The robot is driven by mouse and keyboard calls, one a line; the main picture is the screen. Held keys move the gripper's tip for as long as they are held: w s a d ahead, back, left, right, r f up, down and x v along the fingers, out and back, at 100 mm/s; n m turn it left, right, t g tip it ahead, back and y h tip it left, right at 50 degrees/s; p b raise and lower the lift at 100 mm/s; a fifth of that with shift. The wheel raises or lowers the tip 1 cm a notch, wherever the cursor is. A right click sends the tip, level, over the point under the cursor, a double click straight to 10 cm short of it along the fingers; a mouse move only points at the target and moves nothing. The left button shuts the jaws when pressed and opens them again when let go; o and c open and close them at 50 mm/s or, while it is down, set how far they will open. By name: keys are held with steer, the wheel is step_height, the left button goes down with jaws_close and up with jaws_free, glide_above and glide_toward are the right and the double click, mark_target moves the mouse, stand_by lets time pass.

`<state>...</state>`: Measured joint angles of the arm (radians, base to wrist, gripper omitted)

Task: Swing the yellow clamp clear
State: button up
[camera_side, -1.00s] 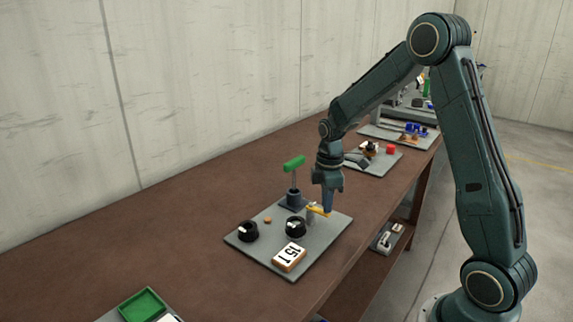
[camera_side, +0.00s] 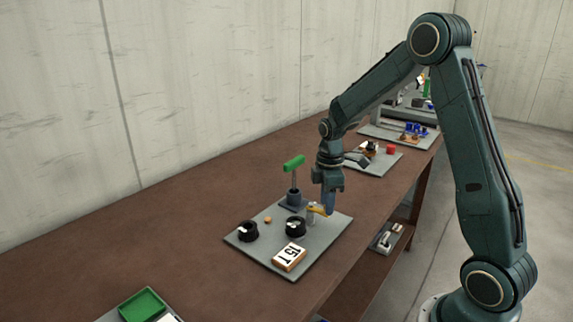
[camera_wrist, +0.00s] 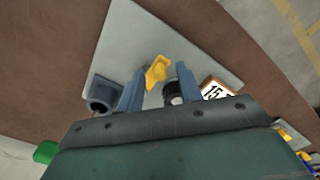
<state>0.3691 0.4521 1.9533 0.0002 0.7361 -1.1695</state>
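The yellow clamp (camera_side: 318,210) is a short bar on a pale post on the grey board (camera_side: 262,257). My gripper (camera_side: 328,208) is low over the board, right at the clamp's right end. In the wrist view, the two blue fingers of my gripper (camera_wrist: 160,78) stand apart. The yellow clamp (camera_wrist: 157,71) shows in the gap between them, slanting. I see no clear contact, and the fingertips partly hide the clamp's end in the side view.
A green tray (camera_side: 142,305) is at the front left. Bare table lies left of the board.

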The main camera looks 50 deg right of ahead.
step_height(320, 180, up, 14)
stand_by(0.7)
steer(key=s+a+r+m+t, duration=0.35)
steer(key=s+a+r, duration=0.25)
steer(key=s+a, duration=0.35)
steer(key=s+a+f+m+t, duration=0.2)
steer(key=s+a+m, duration=0.3)
steer(key=s, duration=0.6)
steer(key=shift+s+a+m, duration=0.3)
steer(key=shift+s+m, duration=0.05)
